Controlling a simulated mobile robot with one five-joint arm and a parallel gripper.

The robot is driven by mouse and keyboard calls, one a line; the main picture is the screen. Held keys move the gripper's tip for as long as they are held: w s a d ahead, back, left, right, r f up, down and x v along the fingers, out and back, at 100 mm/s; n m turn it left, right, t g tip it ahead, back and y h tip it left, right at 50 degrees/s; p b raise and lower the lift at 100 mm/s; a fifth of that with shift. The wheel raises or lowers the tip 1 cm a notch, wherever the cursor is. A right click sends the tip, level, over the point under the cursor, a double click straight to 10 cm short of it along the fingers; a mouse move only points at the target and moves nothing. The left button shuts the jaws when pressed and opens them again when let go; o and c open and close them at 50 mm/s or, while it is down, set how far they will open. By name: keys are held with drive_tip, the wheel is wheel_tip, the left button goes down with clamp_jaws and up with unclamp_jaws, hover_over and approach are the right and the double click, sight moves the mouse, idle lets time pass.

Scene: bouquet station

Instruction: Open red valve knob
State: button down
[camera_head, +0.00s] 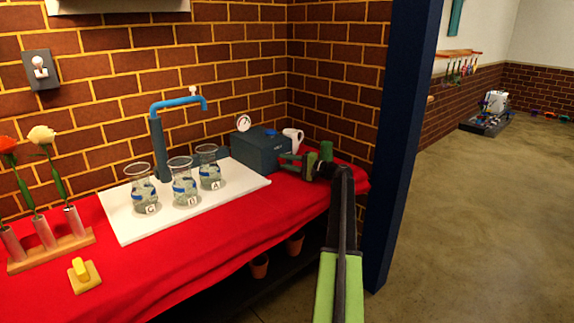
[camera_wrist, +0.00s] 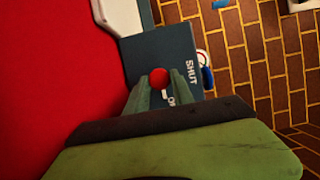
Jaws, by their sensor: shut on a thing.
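The red valve knob (camera_wrist: 158,77) is on the face of a dark blue-grey box (camera_wrist: 150,52), between my gripper's (camera_wrist: 160,83) two green fingers, which are closed on it. White lettering "SHUT" is on the box to the knob's right. A second label starting with "O" is partly hidden by a finger, and a short white mark is just below the knob. In the head view, my gripper (camera_head: 287,161) reaches in from the right to the front of the box (camera_head: 258,150); the knob itself is hidden there.
A gauge (camera_head: 243,122) is on the box. A white nozzle-like thing (camera_head: 293,136) is behind my gripper. Several glass jars (camera_head: 183,185) stand on a white board (camera_head: 130,230) under a blue tap (camera_head: 157,145). A blue post (camera_head: 400,140) stands right of the red-covered table (camera_head: 190,255).

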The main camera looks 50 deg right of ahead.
idle(0.4)
drive_tip(key=c, duration=1.1)
unclamp_jaws()
drive_tip(key=v, duration=1.7)
drive_tip(key=shift+s+d, duration=0.1)
drive_tip(key=shift+s, duration=0.05)
drive_tip(key=shift+r, duration=0.1)
